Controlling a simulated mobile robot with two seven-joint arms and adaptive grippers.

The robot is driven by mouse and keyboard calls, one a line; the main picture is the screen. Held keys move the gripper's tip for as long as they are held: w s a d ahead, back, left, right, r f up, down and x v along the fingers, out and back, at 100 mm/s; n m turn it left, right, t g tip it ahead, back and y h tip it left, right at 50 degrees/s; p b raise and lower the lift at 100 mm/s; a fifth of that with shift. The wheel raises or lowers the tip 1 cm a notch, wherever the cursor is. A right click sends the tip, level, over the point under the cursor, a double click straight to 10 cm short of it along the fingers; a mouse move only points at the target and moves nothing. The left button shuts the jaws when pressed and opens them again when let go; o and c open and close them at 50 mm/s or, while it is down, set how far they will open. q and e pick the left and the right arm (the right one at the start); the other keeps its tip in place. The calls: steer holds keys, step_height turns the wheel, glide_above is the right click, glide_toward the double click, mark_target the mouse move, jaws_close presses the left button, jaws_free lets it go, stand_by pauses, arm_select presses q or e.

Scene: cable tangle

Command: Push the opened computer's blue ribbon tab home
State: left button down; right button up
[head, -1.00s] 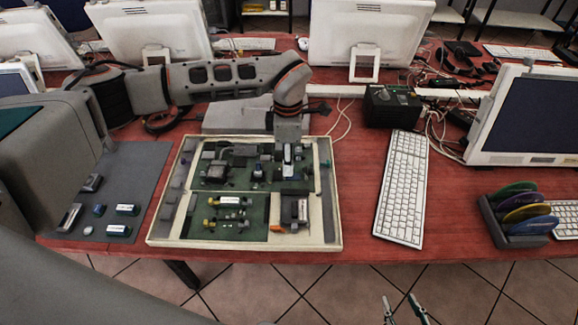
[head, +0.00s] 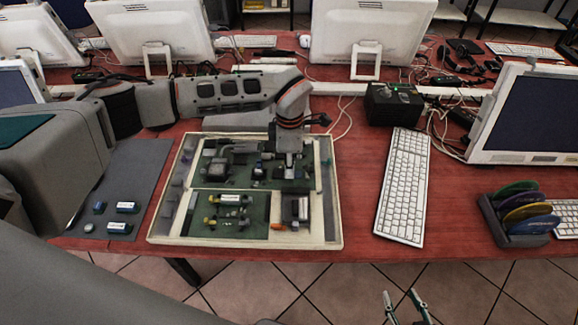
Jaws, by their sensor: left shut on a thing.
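The opened computer (head: 334,205) is a shallow cream case on the red table, with green boards and small parts inside. My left gripper (head: 289,172) points down into its upper right part, fingers close together. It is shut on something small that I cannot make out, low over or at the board. A small blue part (head: 258,172) stands just left of it; I cannot tell whether it is the ribbon tab. The fingers hide what is directly under them. My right gripper (head: 405,303) is at the bottom edge, away from the computer, fingers apart and empty.
A grey mat (head: 140,170) with several small parts lies left of the case. A white keyboard (head: 403,190), a black box (head: 393,104) and a rack of coloured discs (head: 515,222) are to the right. Monitors stand behind. Red table is clear between case and keyboard.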

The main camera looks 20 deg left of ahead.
mark_target(295, 175)
arm_select(q)
steer(key=shift+w+d, duration=0.2)
steer(key=shift+d, duration=0.55)
steer(key=c, duration=2)
jaws_free()
steer(key=shift+r, duration=0.15)
step_height(295, 175, up, 12)
steer(key=shift+f, duration=0.1)
